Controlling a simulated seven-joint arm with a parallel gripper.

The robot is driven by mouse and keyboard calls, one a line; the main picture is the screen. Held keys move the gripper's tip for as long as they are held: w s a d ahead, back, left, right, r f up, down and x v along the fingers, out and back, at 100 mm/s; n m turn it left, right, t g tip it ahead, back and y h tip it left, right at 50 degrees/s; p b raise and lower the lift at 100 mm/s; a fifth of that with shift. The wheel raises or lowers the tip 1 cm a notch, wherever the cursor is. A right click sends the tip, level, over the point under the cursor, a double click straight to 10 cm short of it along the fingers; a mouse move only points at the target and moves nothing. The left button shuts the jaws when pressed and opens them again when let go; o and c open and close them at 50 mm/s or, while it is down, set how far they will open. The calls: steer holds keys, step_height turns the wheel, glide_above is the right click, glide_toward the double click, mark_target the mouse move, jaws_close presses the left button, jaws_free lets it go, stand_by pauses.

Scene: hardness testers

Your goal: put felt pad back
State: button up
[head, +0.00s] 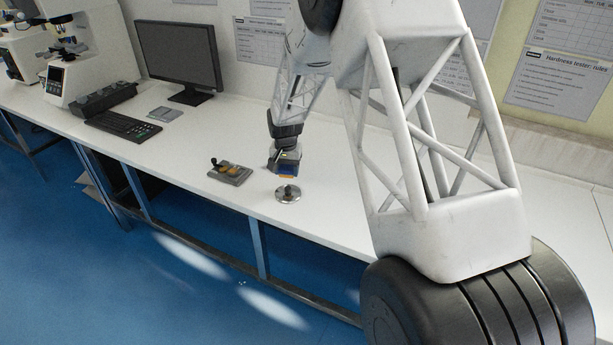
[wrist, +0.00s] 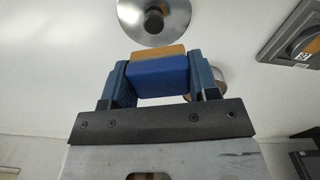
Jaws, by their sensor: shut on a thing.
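The felt pad (wrist: 160,76) appears as a small block with a blue body and a tan-orange layer along its far edge. My gripper (wrist: 160,82) is shut on it, one finger at each side. In the head view my gripper (head: 286,168) is low over the white bench, and a bit of orange and blue shows at its tip. I cannot tell whether the pad touches the bench. A round metal disc with a knob (head: 288,194) sits just in front of my gripper; it also shows at the top of the wrist view (wrist: 152,32).
A grey tray (head: 239,179) with dark and orange-brown items lies left of my gripper. A partly hidden round thing (wrist: 219,73) shows behind the right finger. A monitor (head: 178,55), keyboard (head: 122,125) and white testers (head: 88,50) stand further left. Bench between is mostly clear.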

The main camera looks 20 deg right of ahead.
steer(key=s+d+m, duration=0.1)
steer(key=s+d, duration=0.1)
steer(key=s, duration=0.1)
steer(key=s+d+f+m, duration=0.1)
steer(key=s+d, duration=0.1)
steer(key=s, duration=0.1)
steer(key=s+d+f+m, duration=0.1)
steer(key=s+d, duration=0.2)
steer(key=shift+s+f, duration=0.1)
steer(key=shift+s, duration=0.1)
steer(key=shift+w, duration=0.1)
glide_above(307, 175)
steer(key=shift+f, duration=0.75)
steer(key=shift+f, duration=0.1)
steer(key=shift+f, duration=1.65)
steer(key=shift+f, duration=0.15)
steer(key=o, duration=0.9)
